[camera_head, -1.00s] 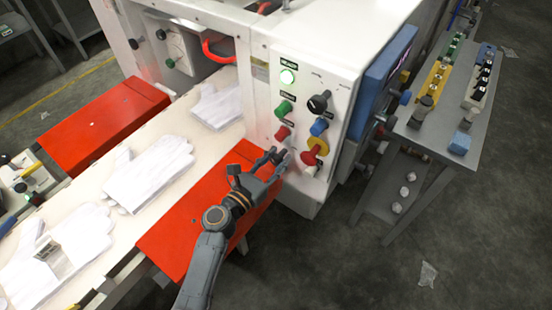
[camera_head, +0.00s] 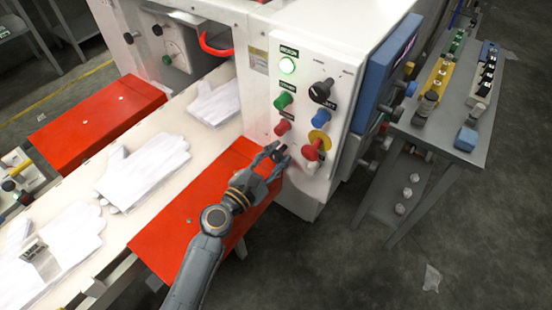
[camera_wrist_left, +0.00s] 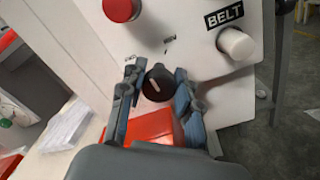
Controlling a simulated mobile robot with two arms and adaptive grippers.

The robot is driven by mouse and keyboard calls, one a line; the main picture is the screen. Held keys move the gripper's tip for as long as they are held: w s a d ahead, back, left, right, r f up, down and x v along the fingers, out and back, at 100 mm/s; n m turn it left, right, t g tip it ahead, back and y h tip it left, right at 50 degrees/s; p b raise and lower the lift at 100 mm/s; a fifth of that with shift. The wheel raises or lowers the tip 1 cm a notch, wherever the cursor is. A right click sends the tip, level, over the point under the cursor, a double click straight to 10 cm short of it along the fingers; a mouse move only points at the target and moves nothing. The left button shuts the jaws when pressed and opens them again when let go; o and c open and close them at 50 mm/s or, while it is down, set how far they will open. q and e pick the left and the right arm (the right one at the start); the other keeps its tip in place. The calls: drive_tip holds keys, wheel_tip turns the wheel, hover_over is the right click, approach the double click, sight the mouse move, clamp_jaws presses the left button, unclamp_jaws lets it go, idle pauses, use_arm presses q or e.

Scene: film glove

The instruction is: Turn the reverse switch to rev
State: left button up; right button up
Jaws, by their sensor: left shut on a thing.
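The reverse switch is a small black knob with a pale pointer line, low on the white machine panel (camera_head: 327,60). In the left wrist view the knob (camera_wrist_left: 158,85) sits between the two fingers, its pointer line tilted. My left gripper (camera_head: 278,156) is shut on it; it also shows in the left wrist view (camera_wrist_left: 156,95). In the head view the fingers partly cover the knob. The small marks around it are too unclear to read. My right gripper is not in view.
A red button (camera_head: 282,127) sits above the switch. A red emergency stop on a yellow base (camera_head: 320,138) and a white belt button (camera_head: 311,167) are close on the right. A red cover (camera_head: 190,215) lies below my left arm. White gloves (camera_head: 145,172) lie on the conveyor.

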use_arm(q)
drive_tip(key=m+b, duration=0.1)
drive_tip(key=m, duration=0.3)
drive_tip(key=shift+f+m, duration=0.15)
drive_tip(key=shift+m, duration=0.15)
drive_tip(key=m, duration=0.4)
drive_tip(key=shift+m+b, duration=0.3)
drive_tip(key=shift+m, duration=0.3)
drive_tip(key=o, duration=1.1)
drive_tip(key=shift+o, duration=0.2)
drive_tip(key=v, duration=1.2)
